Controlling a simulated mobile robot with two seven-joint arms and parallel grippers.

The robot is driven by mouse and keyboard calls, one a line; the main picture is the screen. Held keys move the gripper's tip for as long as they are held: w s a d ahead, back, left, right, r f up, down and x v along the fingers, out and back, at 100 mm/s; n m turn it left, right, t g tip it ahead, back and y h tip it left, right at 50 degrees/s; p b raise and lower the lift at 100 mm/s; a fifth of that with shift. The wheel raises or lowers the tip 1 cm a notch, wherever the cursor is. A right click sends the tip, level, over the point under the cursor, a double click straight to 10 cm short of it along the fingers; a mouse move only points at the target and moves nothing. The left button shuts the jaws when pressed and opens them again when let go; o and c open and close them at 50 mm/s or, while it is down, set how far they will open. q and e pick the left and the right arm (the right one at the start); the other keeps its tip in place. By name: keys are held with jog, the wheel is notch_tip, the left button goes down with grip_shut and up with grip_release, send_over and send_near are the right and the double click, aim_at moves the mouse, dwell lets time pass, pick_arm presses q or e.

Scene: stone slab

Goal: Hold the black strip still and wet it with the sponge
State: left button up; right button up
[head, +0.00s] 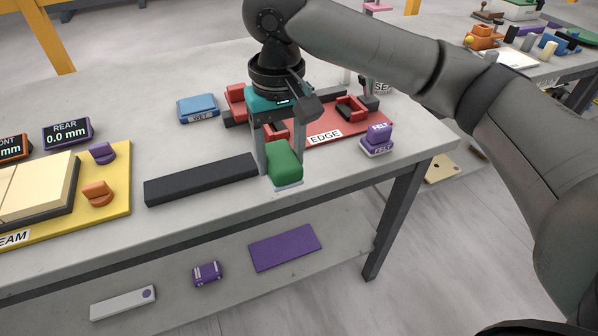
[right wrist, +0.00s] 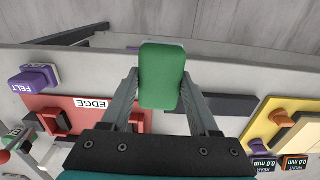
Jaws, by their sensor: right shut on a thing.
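The black strip (head: 200,180) lies flat on the grey bench near its front edge; part of it shows in the right wrist view (right wrist: 230,104). My right gripper (head: 280,157) is shut on a green block (head: 284,160) with a pale underside, just beyond the strip's right end. In the right wrist view the green block (right wrist: 161,75) sits between the fingers. Whether it touches the bench is unclear. A blue block labelled WET (head: 198,108) lies behind the strip; I cannot tell which block is the sponge. My left gripper is not in view, and nothing holds the strip.
A red plate labelled EDGE (head: 350,131) with red clamps lies behind and right of my right gripper. A purple FELT block (head: 378,138) stands at its right. A yellow board (head: 121,185) with orange and purple knobs lies left. The bench is clear between the strip and the blue block.

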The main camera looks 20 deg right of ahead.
jog(key=w+a+r, duration=0.4)
jog(key=w+a, duration=0.1)
jog(key=w, duration=0.5)
jog(key=shift+w+a+r, duration=0.2)
jog(key=shift+w+a, duration=0.05)
jog(key=shift+a, duration=0.05)
dwell(0.4)
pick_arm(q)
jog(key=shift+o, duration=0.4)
